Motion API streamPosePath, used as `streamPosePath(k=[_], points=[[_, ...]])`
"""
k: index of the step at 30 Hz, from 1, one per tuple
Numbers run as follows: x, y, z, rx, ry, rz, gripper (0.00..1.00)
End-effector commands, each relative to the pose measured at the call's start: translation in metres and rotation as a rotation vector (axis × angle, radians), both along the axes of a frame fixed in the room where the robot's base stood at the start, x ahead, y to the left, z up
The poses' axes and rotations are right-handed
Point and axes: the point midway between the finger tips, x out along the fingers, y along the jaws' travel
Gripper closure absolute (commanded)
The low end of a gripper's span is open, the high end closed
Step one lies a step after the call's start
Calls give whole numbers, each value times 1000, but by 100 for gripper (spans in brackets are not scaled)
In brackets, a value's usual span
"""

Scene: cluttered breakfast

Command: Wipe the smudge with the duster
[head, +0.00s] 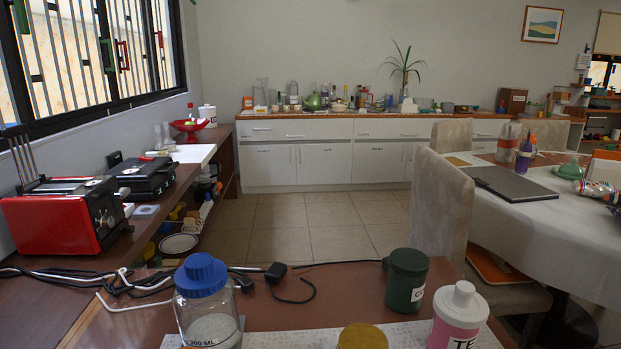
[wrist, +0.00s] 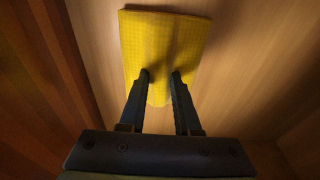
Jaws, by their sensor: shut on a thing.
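My gripper (wrist: 160,77) shows only in the wrist view. Its two dark fingers are shut on a yellow duster (wrist: 165,35), pinching a raised fold in its middle. The duster is a flat, textured piece that spreads out beyond the fingertips. It lies over or against a light wooden surface (wrist: 92,40); I cannot tell whether it touches it. I can make out no smudge in either view; the duster may hide part of the wood.
In the head view, a blue-lidded jar (head: 205,305), a dark green canister (head: 406,280) and a pink white-lidded container (head: 458,318) stand close in front. Black cables (head: 95,280) lie at left near a red toaster (head: 65,215). Tiled floor (head: 300,215) is open beyond.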

Motion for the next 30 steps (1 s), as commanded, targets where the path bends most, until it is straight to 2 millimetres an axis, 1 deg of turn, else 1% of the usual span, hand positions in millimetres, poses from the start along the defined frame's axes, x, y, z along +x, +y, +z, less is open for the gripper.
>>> streamPosePath(k=[1, 19, 30], points=[[0, 0, 7, 0, -1, 0, 100], [0, 0, 41, 0, -1, 0, 100], [1, 0, 42, 0, -1, 1, 100]])
